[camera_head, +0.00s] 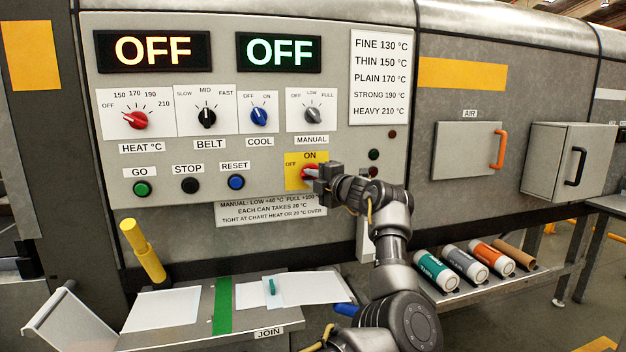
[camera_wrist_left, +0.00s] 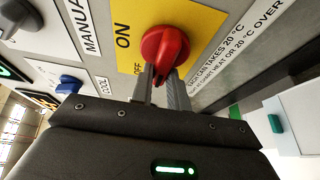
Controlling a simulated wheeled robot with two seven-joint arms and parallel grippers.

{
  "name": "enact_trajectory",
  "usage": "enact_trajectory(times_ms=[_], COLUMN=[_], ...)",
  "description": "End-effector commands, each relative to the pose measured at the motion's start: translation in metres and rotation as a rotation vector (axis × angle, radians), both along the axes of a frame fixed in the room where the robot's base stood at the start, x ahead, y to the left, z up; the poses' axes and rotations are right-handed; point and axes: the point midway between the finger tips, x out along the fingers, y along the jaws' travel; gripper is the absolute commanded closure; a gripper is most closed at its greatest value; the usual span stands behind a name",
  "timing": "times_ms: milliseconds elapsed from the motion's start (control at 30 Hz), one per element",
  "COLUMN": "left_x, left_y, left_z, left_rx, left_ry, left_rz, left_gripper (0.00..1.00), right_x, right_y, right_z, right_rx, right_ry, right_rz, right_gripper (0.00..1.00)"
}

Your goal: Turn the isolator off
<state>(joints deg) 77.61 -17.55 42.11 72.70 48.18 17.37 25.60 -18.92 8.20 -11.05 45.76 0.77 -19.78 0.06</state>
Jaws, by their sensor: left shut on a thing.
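The isolator is a red rotary knob (camera_head: 308,173) on a yellow plate (camera_head: 293,183) marked ON and OFF, at the lower right of the grey control panel. My left gripper (camera_head: 322,174) is at the knob, shut on it. In the left wrist view the red knob (camera_wrist_left: 166,48) stands between my left fingertips (camera_wrist_left: 165,80), one finger on each side. ON and OFF show on the plate left of the knob there. My fingers hide part of the knob, so I cannot tell exactly which mark it points to. My right gripper is not in view.
Above are the heat (camera_head: 135,120), belt (camera_head: 207,117), cool (camera_head: 259,116) and manual (camera_head: 312,115) dials, with two displays reading OFF. Push buttons (camera_head: 236,182) sit left of the isolator. A join table (camera_head: 180,335) is below; several rolls (camera_head: 437,271) lie on a shelf at right.

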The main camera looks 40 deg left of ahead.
Motion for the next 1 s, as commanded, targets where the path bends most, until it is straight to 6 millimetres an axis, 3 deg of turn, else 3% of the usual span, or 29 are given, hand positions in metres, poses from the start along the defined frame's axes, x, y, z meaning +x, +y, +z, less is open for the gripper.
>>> enact_trajectory(times_ms=[67,100,233,633,733,1000], left_x=[-0.001,-0.001,0.0,-0.001,-0.004,-0.016], left_y=[0.001,0.001,0.0,-0.01,-0.026,-0.073], left_z=[0.001,0.001,0.0,-0.001,-0.002,-0.001], left_rx=[0.0,0.0,0.001,0.001,0.0,0.004], left_ry=[-0.003,-0.003,-0.001,0.0,0.0,0.001], left_rz=[0.002,0.002,0.001,-0.003,-0.004,0.0], left_gripper=[1.0,0.78,0.62,0.62,0.62,0.62], right_x=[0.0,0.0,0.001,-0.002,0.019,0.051], right_y=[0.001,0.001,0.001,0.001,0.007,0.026], right_z=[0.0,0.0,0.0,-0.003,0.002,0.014], right_rx=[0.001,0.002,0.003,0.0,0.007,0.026], right_ry=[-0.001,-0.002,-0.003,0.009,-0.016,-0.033], right_rz=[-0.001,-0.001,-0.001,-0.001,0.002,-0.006], right_gripper=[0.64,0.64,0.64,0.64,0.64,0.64])
